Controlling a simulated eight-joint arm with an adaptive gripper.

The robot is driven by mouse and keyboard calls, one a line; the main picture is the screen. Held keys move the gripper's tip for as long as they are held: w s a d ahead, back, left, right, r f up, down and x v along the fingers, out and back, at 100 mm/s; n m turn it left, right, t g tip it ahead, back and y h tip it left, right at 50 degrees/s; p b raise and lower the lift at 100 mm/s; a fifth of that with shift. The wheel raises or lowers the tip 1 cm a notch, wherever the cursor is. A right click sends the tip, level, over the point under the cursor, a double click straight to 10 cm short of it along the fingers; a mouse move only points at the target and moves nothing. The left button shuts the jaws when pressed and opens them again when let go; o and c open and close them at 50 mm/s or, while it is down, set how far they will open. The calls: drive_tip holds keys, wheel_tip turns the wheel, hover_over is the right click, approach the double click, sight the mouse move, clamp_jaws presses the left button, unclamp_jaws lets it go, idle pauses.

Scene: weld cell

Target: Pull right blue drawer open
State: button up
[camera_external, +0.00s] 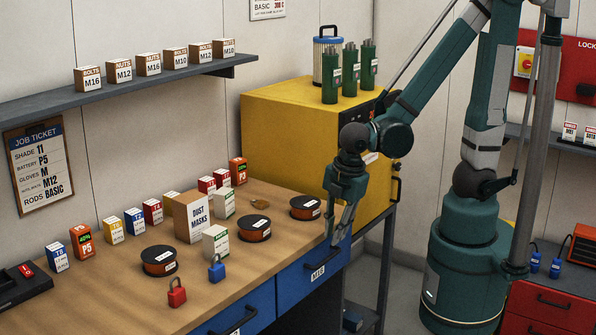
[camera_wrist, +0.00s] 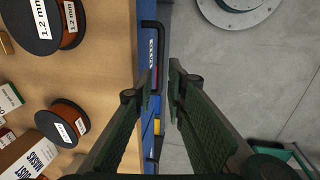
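The right blue drawer (camera_external: 296,283) is at the right end of the workbench's front in the external view, with a label and a dark bar handle. In the wrist view its black handle (camera_wrist: 156,26) runs along the bench edge. My gripper (camera_external: 342,238) points down beside the drawer's right end. In the wrist view my gripper (camera_wrist: 162,74) has its fingers apart with nothing held. The left finger covers part of the handle. I cannot tell whether it touches the handle. The drawer looks closed or nearly so in the external view.
The left blue drawer (camera_external: 232,318) sits beside it. The wooden benchtop (camera_external: 215,275) holds wire spools, boxes and two padlocks (camera_external: 177,292). A yellow cabinet (camera_external: 290,140) on a stand is behind my gripper. Grey floor (camera_wrist: 245,75) is clear in front of the drawer.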

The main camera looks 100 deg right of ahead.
sight(329, 258)
drive_tip(key=shift+f, duration=0.2)
drive_tip(key=shift+w+d+f+b, duration=0.15)
drive_tip(key=shift+f+b, duration=0.25)
drive_tip(key=shift+f, duration=0.8)
drive_tip(key=shift+w+d+f+b, duration=0.2)
drive_tip(key=shift+f+b, duration=0.25)
drive_tip(key=shift+f, duration=0.8)
drive_tip(key=shift+w+d+f+b, duration=0.15)
drive_tip(key=shift+f+b, duration=0.25)
drive_tip(key=shift+f, duration=0.8)
drive_tip(key=shift+c, duration=0.2)
clamp_jaws()
drive_tip(key=s+a, duration=1.9)
drive_tip(key=shift+s+a, duration=0.35)
drive_tip(key=shift+a, duration=0.05)
